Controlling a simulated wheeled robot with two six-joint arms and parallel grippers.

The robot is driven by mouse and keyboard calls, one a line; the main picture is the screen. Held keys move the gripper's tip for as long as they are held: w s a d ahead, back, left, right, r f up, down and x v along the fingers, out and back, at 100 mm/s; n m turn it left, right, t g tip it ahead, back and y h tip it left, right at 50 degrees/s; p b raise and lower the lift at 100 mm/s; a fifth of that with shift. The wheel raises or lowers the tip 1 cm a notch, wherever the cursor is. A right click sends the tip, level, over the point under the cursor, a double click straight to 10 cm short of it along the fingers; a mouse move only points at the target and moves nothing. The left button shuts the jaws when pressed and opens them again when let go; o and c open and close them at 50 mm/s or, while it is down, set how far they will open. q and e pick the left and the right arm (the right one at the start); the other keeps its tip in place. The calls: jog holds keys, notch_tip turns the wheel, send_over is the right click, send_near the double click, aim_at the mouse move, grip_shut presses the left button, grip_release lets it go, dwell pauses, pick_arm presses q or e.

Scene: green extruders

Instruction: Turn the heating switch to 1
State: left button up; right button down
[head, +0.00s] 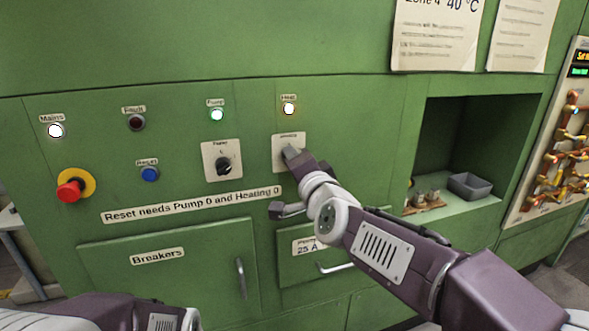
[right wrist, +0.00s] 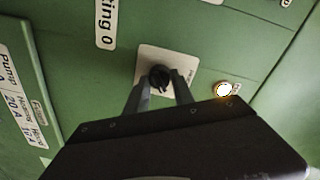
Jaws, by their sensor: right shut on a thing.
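The heating switch is a black rotary knob on a pale square plate (head: 279,152) below the lit Heat lamp (head: 289,108). In the head view my right gripper (head: 291,153) covers the knob. In the right wrist view the knob (right wrist: 160,76) sits between the two fingertips of my right gripper (right wrist: 160,88), which is shut on it. The knob's pointer position cannot be read. In the head view my left arm shows at the bottom left, and its gripper is out of the picture.
The pump switch (head: 223,162) is left of the heating switch. Door handles (head: 240,278) stick out below. An open recess holds a grey tray (head: 470,186).

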jog(key=shift+m+b, duration=0.3)
jog(key=shift+m, duration=0.6)
jog(key=c, duration=1.1)
grip_release()
jog(key=p+v, duration=0.4)
jog(key=v, duration=0.5)
jog(key=shift+d, duration=0.15)
